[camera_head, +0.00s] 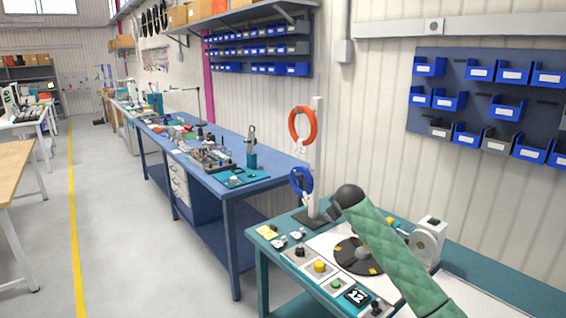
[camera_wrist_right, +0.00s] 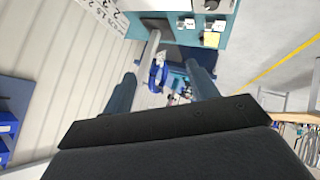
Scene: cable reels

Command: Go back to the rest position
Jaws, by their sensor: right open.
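My right arm, in a green padded sleeve, reaches in from the bottom right of the head view. Its dark gripper (camera_head: 335,212) is over the teal table (camera_head: 262,262), beside the white post (camera_head: 316,150). In the right wrist view my right gripper (camera_wrist_right: 161,69) has its two fingers apart with nothing held. An orange cable reel (camera_head: 302,124) hangs high on the post and a blue reel (camera_head: 301,181) hangs lower. The blue reel also shows in the right wrist view (camera_wrist_right: 155,77), seen beyond the gap between the fingers. My left gripper is out of view.
The teal table carries a black disc (camera_head: 350,256), a white reel device (camera_head: 426,243) and several button boxes (camera_head: 319,267). A blue workbench (camera_head: 225,190) with tools stands behind. Blue bins (camera_head: 514,76) hang on the wall at right.

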